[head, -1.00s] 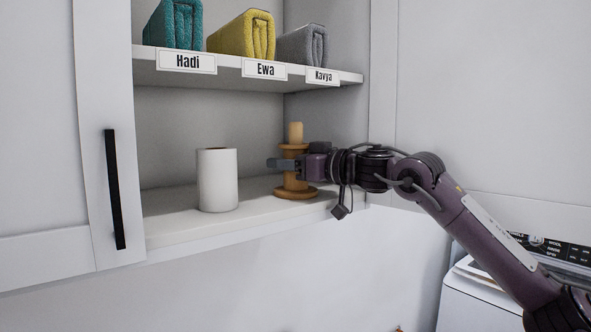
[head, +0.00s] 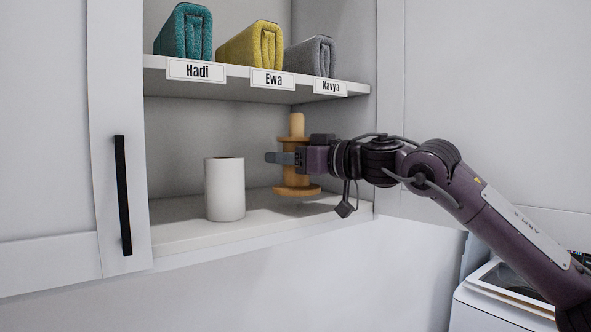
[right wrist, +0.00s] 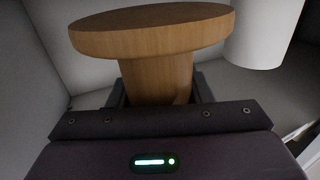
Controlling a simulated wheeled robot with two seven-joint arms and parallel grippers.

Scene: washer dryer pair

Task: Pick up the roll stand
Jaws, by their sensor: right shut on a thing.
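The roll stand (head: 297,188) is a wooden post with round flanges, upright in the cabinet's lower compartment. In the head view its base is a little above the shelf, with a shadow below it. My right gripper (head: 283,159) comes in from the right and is shut on the stand's shaft, under its upper flange. The right wrist view shows the wooden flange and shaft (right wrist: 158,78) close up between the fingers. My left gripper is in neither view.
A white paper roll (head: 225,189) stands left of the stand on the lower shelf (head: 190,232). The upper shelf holds teal (head: 184,32), yellow (head: 252,46) and grey towels (head: 310,56) above name labels. A cabinet door with a black handle (head: 123,195) is at the left. A white washer (head: 500,305) is lower right.

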